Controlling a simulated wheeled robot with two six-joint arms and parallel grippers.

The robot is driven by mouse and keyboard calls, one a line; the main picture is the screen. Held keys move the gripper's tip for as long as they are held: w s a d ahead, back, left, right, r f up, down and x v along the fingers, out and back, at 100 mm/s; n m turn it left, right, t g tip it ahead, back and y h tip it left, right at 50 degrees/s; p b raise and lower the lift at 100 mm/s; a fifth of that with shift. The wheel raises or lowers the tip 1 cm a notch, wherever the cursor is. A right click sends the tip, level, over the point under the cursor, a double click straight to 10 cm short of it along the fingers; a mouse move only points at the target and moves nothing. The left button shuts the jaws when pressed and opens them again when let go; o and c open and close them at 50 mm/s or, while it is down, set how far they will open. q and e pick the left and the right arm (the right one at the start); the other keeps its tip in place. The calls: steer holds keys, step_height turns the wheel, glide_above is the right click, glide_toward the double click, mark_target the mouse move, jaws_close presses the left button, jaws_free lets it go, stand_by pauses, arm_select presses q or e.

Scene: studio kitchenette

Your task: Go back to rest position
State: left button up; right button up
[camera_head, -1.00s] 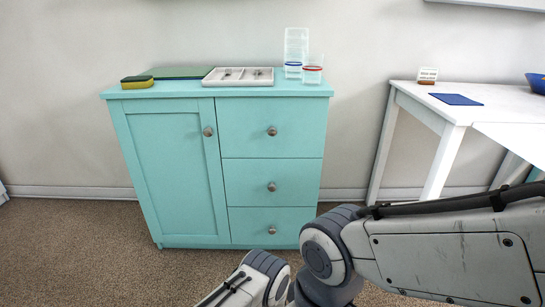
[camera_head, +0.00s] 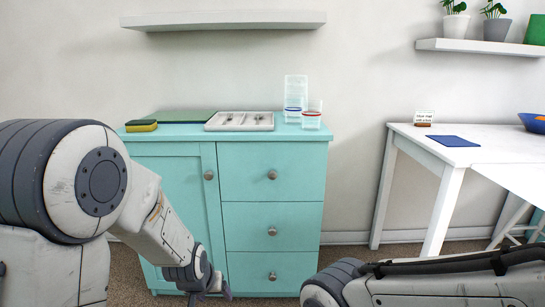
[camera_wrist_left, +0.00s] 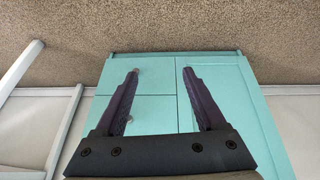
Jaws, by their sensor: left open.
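My left arm comes in from the left of the head view. Its gripper (camera_head: 208,286) is low in front of the turquoise cabinet (camera_head: 262,190) and looks small and dark. In the left wrist view the two dark fingers of the left gripper (camera_wrist_left: 160,74) are spread apart with nothing between them. The cabinet front (camera_wrist_left: 218,85) shows behind them, upside down. My right arm lies along the lower right of the head view, and its gripper is not seen.
On the cabinet top are a sponge (camera_head: 141,126), a green board (camera_head: 183,117), a cutlery tray (camera_head: 240,121) and clear cups (camera_head: 311,115). A white table (camera_head: 490,147) stands right, with a blue mat (camera_head: 453,141) and blue bowl (camera_head: 533,123). Shelves (camera_head: 225,20) hang above.

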arm_select(q)
steer(key=s+a+r+g, duration=0.1)
steer(key=s+a+r, duration=0.1)
steer(key=s, duration=0.4)
steer(key=s+a+r+g, duration=0.2)
steer(key=s, duration=0.5)
steer(key=s+d+r+m+g+p, duration=0.2)
steer(key=s+d+r+m+p, duration=0.55)
steer(key=s+d+r, duration=0.55)
step_height(320, 180, up, 36)
steer(key=p, duration=3.6)
steer(key=shift+d+f, duration=0.25)
arm_select(e)
step_height(320, 180, up, 44)
steer(key=shift+f, duration=0.2)
arm_select(q)
steer(key=shift+c, duration=0.4)
arm_select(e)
steer(key=shift+c, duration=0.3)
